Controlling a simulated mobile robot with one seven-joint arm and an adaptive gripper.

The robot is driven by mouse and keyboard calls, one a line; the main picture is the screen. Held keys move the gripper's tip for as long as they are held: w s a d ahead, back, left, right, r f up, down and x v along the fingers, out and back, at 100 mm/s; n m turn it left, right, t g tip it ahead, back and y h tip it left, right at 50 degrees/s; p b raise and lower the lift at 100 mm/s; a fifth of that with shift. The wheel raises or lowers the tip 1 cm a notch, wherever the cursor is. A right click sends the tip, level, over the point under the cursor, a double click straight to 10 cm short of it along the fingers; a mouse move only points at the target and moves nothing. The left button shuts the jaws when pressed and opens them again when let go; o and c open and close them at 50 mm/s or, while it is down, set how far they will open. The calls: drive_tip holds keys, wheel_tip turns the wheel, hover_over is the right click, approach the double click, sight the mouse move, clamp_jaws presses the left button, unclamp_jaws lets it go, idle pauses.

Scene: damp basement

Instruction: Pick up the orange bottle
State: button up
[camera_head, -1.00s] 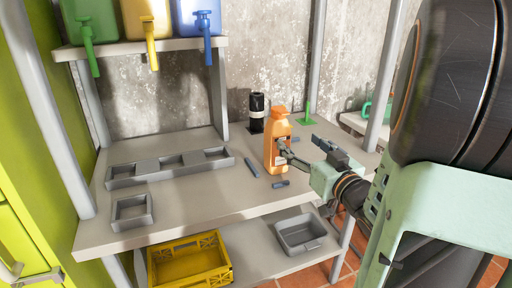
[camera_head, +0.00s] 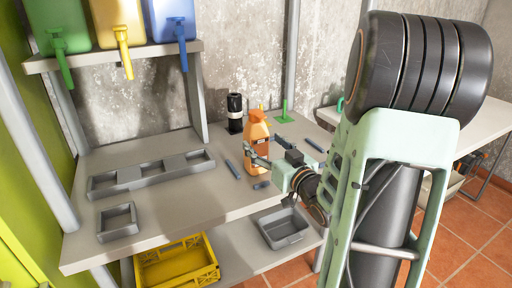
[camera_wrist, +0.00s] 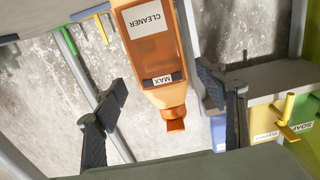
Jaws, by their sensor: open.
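The orange bottle (camera_head: 257,128) stands upright on the grey workbench (camera_head: 190,205), toward its right side. Its label reads CLEANER in the wrist view (camera_wrist: 150,52), where the picture is upside down and the bottle's top points downward. My gripper (camera_head: 268,148) is open at the bottle's near right side. In the wrist view one finger is left of the bottle and the other right of it, with visible gaps on both sides. The head view shows one finger overlapping the bottle's lower part; I cannot tell whether it touches.
A black cylinder (camera_head: 235,113) stands just behind the bottle on the left. Several small dark bars lie around it, and a green stand (camera_head: 285,112) is behind. A grey three-part tray (camera_head: 152,174) and small square tray (camera_head: 118,221) lie left. A yellow crate (camera_head: 176,264) is below.

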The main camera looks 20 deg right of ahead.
drive_tip(key=w, duration=0.5)
drive_tip(key=shift+a+b, duration=0.25)
drive_tip(key=shift+b, duration=0.05)
drive_tip(key=shift+r, duration=0.15)
drive_tip(key=c, duration=1.6)
drive_tip(key=shift+c, duration=0.2)
